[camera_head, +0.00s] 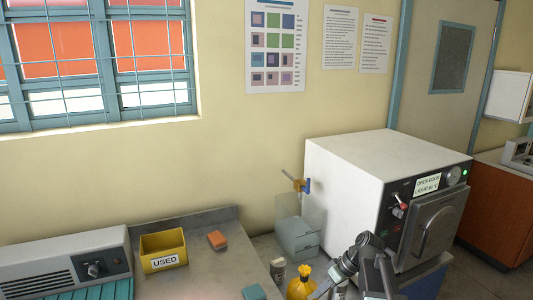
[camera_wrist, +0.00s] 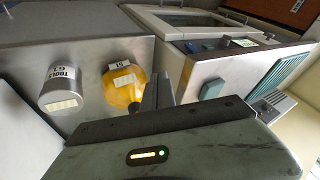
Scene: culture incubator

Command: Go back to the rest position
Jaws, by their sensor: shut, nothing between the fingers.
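My gripper (camera_wrist: 157,92) shows in the wrist view as dark fingers closed together above the broad dark wrist body, with nothing between them. My arm shows at the lower right of the head view, in front of the white incubator (camera_head: 345,165). The incubator's grey front door (camera_head: 432,225) appears closed. In the wrist view a yellow rounded container (camera_wrist: 123,88) with a white label is left of the fingers, apart from them as far as I can see. A grey labelled cylinder (camera_wrist: 62,90) stands further left.
A grey bench holds a yellow bin marked USED (camera_head: 164,250), an orange block (camera_head: 217,240) and a teal block (camera_head: 254,292). A yellow bottle (camera_head: 301,284) stands close to my arm. A clear-walled box (camera_head: 298,232) stands left of the incubator. A window is at upper left.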

